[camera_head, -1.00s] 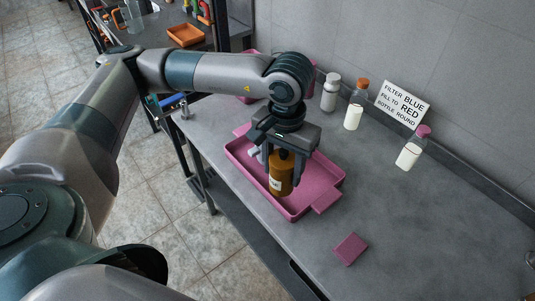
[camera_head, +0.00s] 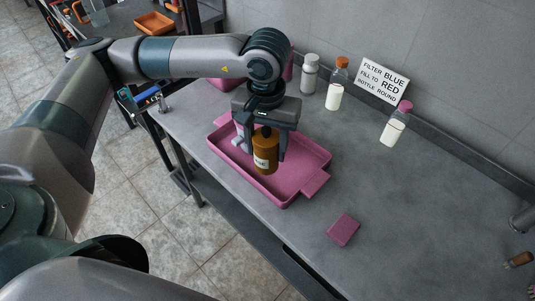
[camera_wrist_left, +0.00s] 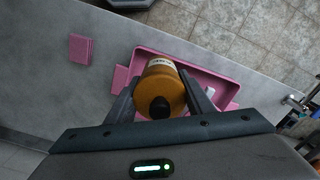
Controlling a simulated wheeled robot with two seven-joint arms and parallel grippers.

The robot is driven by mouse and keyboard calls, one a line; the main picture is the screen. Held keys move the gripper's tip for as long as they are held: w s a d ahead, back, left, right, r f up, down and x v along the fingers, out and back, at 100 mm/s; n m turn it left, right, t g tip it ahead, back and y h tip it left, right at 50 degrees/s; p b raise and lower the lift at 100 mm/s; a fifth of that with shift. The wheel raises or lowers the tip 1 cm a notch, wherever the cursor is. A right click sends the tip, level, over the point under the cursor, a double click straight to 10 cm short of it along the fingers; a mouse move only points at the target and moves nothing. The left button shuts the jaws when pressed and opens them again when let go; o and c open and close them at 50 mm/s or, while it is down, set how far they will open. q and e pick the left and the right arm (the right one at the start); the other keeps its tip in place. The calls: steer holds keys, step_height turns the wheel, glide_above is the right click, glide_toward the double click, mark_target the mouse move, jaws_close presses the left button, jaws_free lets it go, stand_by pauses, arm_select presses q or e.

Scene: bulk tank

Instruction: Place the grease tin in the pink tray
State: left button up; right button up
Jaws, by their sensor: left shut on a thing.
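The grease tin (camera_head: 264,158), an amber-brown round container with a pale label and dark top, is between the fingers of my left gripper (camera_head: 260,146). The gripper points down and is shut on it. The pink tray (camera_head: 305,160) lies on the grey bench, and the tin is over its inside. I cannot tell whether the tin's base touches the tray floor. In the left wrist view the tin (camera_wrist_left: 165,85) sits between the fingers, with the tray (camera_wrist_left: 222,86) behind it.
A small pink block (camera_head: 343,229) lies in front of the tray. A white-capped bottle (camera_head: 310,74), an orange-capped bottle (camera_head: 337,85) and a pink-capped bottle (camera_head: 394,127) stand at the back by a sign (camera_head: 382,80). The right bench is mostly clear.

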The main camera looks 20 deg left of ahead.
arm_select(q)
steer(key=w+d+f+n+b, duration=0.1)
steer(key=w+d+n+b, duration=0.1)
steer(key=w+d+n, duration=0.65)
steer(key=w+d+f+n+b, duration=0.2)
steer(key=d+n, duration=0.4)
steer(key=n, duration=0.7)
arm_select(e)
steer(key=w+a+f+t, duration=0.1)
steer(key=w+a+t, duration=0.25)
steer(key=w, duration=0.55)
arm_select(q)
steer(key=a+f+p, duration=0.5)
steer(key=a+f, duration=0.2)
steer(key=a, duration=0.4)
steer(key=shift+s+a, duration=0.15)
steer(key=shift+a, duration=0.25)
arm_select(e)
steer(key=s+d+r+g, duration=0.1)
steer(key=s+d+g, duration=0.2)
steer(key=s, duration=0.6)
steer(key=shift+r+g, duration=0.3)
steer(key=shift+g, duration=0.05)
steer(key=shift+s, duration=0.1)
